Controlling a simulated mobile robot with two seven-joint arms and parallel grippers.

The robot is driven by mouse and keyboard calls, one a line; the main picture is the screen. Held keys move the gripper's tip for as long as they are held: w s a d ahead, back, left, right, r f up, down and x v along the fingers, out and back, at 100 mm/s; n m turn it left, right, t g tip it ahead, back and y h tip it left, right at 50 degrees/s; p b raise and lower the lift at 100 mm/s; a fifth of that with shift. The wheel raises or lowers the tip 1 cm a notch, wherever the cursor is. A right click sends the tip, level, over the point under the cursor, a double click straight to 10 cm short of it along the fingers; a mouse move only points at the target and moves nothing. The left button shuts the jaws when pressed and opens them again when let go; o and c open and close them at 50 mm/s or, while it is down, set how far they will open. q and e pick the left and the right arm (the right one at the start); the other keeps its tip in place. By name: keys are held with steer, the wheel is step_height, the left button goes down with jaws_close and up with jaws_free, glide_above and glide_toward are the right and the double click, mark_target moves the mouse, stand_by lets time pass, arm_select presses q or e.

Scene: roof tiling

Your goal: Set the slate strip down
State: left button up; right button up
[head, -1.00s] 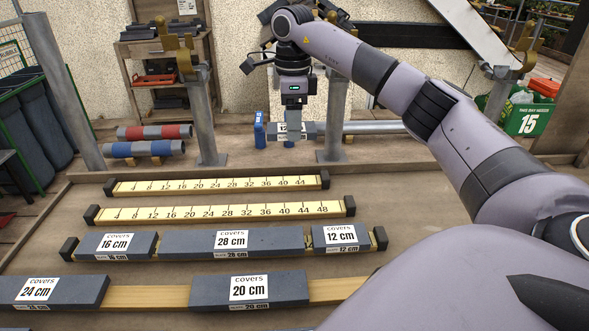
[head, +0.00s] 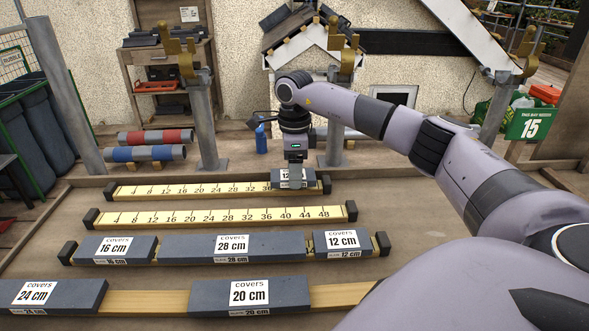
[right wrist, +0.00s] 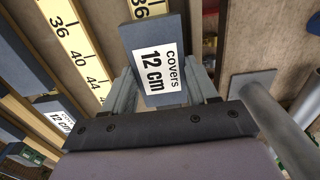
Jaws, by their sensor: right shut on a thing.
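My right gripper (head: 294,166) is shut on a grey slate strip (head: 281,181) labelled "covers 12 cm". The strip is level over the right end of the farthest yellow marked batten (head: 190,190), hiding its marks past 32. I cannot tell whether it touches the batten. In the right wrist view the strip (right wrist: 150,32) is between the two fingers (right wrist: 162,88), its label facing the camera. My left gripper is not in view.
A second marked batten (head: 220,216) lies bare in front. Nearer rows carry strips labelled 16 cm (head: 90,246), 28 cm (head: 283,246), another 12 cm (head: 372,243), 24 cm (head: 90,297) and 20 cm (head: 290,292). A blue bottle (head: 260,138) and posts stand behind.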

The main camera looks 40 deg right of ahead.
steer(key=shift+f, duration=0.1)
steer(key=shift+f, duration=0.45)
steer(key=o, duration=1.1)
steer(key=shift+r, duration=0.1)
steer(key=shift+d, duration=0.1)
steer(key=shift+w+r, duration=0.15)
steer(key=shift+r, duration=0.45)
step_height(320, 180, up, 12)
steer(key=shift+f+p, duration=0.1)
steer(key=shift+p, duration=0.4)
